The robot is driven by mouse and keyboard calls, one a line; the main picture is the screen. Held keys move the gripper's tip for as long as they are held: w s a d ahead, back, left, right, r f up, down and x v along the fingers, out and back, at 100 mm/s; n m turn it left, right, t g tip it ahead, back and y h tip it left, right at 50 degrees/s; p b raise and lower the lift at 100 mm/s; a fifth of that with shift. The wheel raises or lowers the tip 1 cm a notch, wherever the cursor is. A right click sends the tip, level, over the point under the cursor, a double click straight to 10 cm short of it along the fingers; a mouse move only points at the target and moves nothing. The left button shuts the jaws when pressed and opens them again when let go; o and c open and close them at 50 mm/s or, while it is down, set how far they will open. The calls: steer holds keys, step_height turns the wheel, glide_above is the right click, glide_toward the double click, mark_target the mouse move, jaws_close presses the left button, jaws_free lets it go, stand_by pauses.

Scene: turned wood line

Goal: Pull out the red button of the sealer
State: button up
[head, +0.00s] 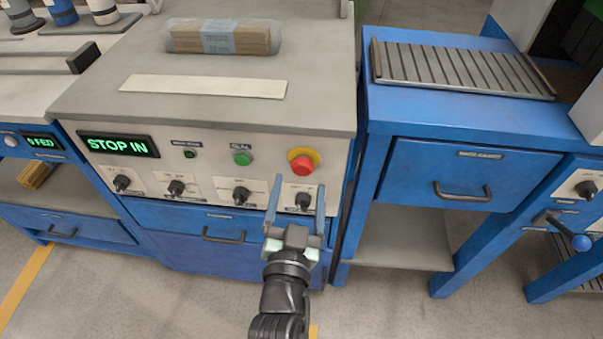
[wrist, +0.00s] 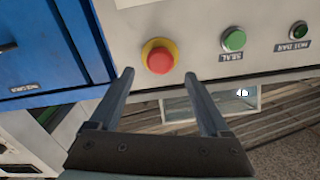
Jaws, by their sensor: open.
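The red button (head: 302,165) is a mushroom head on a yellow collar at the right of the sealer's pale front panel (head: 215,170). The display (head: 118,145) on the panel reads "STOP IN" in green. My gripper (head: 297,195) is open and empty, in front of the panel and just below the button in the head view. In the wrist view the red button (wrist: 159,60) shows beyond the gap between the fingertips (wrist: 157,75), a little left of its middle and clear of both fingers. Nothing hides the button.
A green seal button (head: 242,158) and several black knobs (head: 240,195) are on the same panel. A wrapped wood bundle (head: 222,38) lies on the sealer's top. A blue cabinet (head: 470,175) with a drawer stands to the right.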

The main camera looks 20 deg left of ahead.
mark_target(302, 170)
steer(key=shift+x, duration=2)
jaws_close()
